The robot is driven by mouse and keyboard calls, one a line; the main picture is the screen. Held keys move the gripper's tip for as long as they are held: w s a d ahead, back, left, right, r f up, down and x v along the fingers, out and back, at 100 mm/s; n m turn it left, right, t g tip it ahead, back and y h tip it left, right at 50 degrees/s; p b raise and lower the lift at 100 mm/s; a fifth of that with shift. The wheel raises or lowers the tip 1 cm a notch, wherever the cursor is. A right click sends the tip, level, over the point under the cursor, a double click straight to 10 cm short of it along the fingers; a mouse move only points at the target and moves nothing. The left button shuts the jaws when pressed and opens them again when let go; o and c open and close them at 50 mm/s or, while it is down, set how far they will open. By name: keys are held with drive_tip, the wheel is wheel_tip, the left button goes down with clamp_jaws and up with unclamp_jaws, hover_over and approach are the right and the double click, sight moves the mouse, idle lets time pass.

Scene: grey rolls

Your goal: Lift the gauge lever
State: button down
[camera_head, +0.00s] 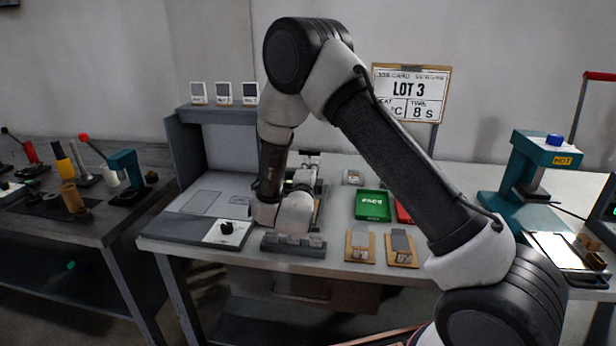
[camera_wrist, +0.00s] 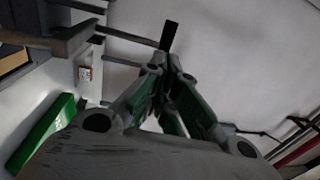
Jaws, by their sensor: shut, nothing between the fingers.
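A dark gauge (camera_head: 311,157) stands on the bench in the head view, mostly hidden behind my arm; its lever cannot be made out there. In the wrist view a thin dark bar that looks like the lever (camera_wrist: 125,37) reaches in from the left and ends at a black tip (camera_wrist: 170,36). My gripper (camera_wrist: 172,68) points towards that tip with its green-sided fingers together and empty. The fingertips are just below the bar in the picture; I cannot tell if they touch it. In the head view my wrist hides the gripper.
A green tray (camera_head: 373,206) and a partly hidden red tray (camera_head: 403,212) lie right of my wrist. A job card sign (camera_head: 410,92) stands behind. A teal press (camera_head: 530,175) stands right.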

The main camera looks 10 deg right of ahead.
sight(315, 155)
drive_tip(key=shift+x, duration=1.85)
